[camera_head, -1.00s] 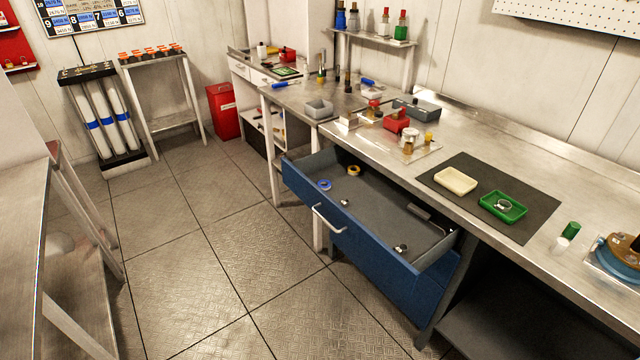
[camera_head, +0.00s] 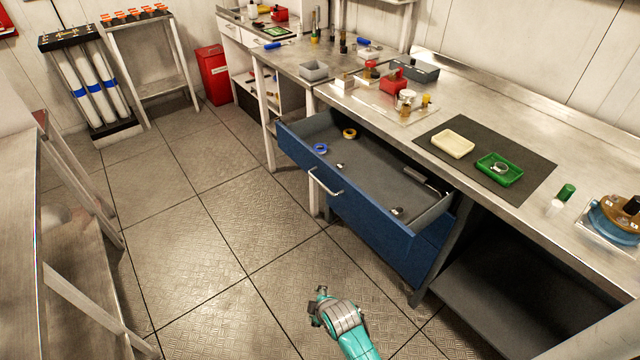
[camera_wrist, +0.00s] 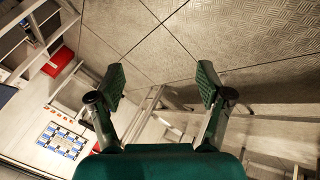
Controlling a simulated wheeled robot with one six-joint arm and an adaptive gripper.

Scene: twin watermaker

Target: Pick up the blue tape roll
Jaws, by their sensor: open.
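The blue tape roll (camera_head: 320,148) lies flat in the open blue drawer (camera_head: 372,222), at its left end near the front wall. A yellow tape roll (camera_head: 349,133) lies just behind it. My gripper (camera_head: 320,292) shows at the bottom of the head view, in front of the drawer and well apart from the tape. In the wrist view my gripper (camera_wrist: 162,80) has its two fingers spread wide with nothing between them. The blue tape roll cannot be made out in the wrist view.
The steel workbench (camera_head: 500,130) runs above the drawer, with a dark mat (camera_head: 525,190), a cream tray (camera_head: 453,143) and a green tray (camera_head: 499,170). The drawer handle (camera_head: 322,184) sticks out in front. The floor (camera_head: 190,230) at left is clear.

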